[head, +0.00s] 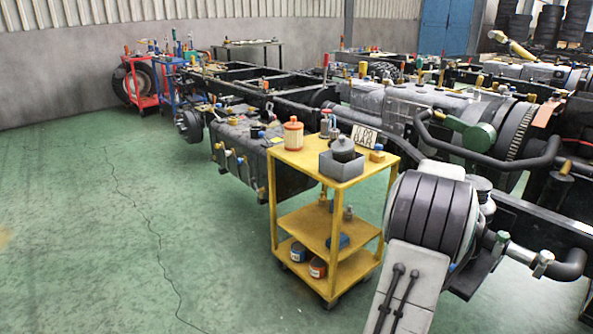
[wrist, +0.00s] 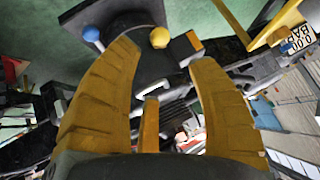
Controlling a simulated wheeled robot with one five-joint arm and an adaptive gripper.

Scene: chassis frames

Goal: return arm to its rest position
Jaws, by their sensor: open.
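My gripper (wrist: 163,52) shows in the wrist view as two thick, ridged orange-yellow fingers. They are spread apart with nothing held between them. A shorter orange piece stands between their bases. Beyond the fingertips is a dark block (wrist: 150,68) with a blue round knob (wrist: 91,34) and a yellow round knob (wrist: 160,38). I cannot tell whether the fingers touch anything. I cannot make out my gripper in the head view.
In the head view a yellow cart (head: 316,237) carries an orange-and-white canister (head: 293,134) and a grey box (head: 341,167). Dark truck chassis frames with tanks and pipes fill the right. Green floor (head: 90,230) at left is clear except for a thin dark line.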

